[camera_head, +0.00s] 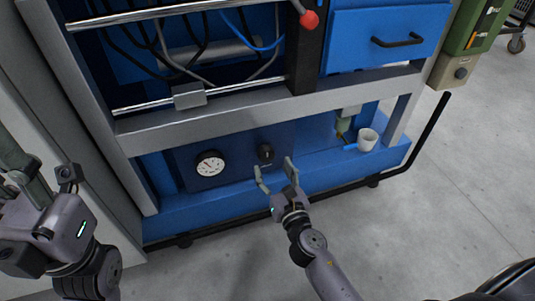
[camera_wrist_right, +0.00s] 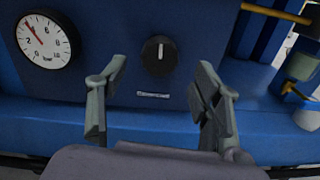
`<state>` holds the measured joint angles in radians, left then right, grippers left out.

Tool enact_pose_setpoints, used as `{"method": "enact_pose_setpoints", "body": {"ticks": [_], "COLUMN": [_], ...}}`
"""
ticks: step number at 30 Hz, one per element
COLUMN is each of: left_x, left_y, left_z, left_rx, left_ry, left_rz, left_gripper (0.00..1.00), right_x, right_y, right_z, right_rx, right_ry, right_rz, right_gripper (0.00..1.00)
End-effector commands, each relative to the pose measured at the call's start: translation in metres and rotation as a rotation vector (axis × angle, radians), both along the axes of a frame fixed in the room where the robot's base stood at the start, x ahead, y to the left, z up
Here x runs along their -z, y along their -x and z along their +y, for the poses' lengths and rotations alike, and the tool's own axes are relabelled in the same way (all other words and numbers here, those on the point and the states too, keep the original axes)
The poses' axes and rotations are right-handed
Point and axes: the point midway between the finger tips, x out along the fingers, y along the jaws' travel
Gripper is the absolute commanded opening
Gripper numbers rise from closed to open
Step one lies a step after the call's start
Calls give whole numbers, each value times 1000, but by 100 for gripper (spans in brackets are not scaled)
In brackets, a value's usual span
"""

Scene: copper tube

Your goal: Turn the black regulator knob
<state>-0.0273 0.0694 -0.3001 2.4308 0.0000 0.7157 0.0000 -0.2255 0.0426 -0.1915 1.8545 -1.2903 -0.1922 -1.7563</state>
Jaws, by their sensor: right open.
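The black regulator knob (camera_head: 265,152) is on the dark blue front panel low on the machine, to the right of a round white gauge (camera_head: 210,164). In the right wrist view the knob (camera_wrist_right: 159,55) has a white mark that points about straight up. My right gripper (camera_head: 273,170) is open and empty in front of the panel, just below the knob. In the right wrist view its fingers (camera_wrist_right: 160,95) stand on either side of the knob and below it, apart from it. My left gripper (camera_head: 42,178) is at the left edge, away from the panel; its fingers look spread.
A white cup (camera_head: 367,139) stands on the blue ledge to the right of the knob. A black tubular rail (camera_head: 330,183) runs along the machine's base. A metal shelf beam (camera_head: 220,124) crosses above the panel. The grey floor (camera_head: 460,190) at right is clear.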

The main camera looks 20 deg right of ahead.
Motion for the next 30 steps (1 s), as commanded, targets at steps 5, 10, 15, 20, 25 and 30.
{"method": "enact_pose_setpoints", "body": {"ticks": [5, 10, 15, 20, 25, 30], "left_x": [1, 0, 0, 0, 0, 0], "left_y": [0, 0, 0, 0, 0, 0], "left_z": [0, 0, -1, -1, -1, -1], "left_rx": [0, -1, 0, 0, 0, 0], "left_ry": [0, -1, -2, -2, -2, -2], "left_rz": [1, -4, -5, -5, -5, -5], "left_gripper": [40, 40, 40, 40, 40, 40], "right_x": [0, 1, 0, 1, 1, 1], "right_y": [-32, -48, -53, -53, -53, -53], "right_z": [1, 1, 1, 1, 1, 1], "right_rx": [-2, -2, -1, -1, -1, -1], "right_ry": [1, 1, 0, 0, 0, 0], "right_rz": [-2, 0, 0, 0, 0, 0], "right_gripper": [59, 59, 59, 59, 50, 39]}}
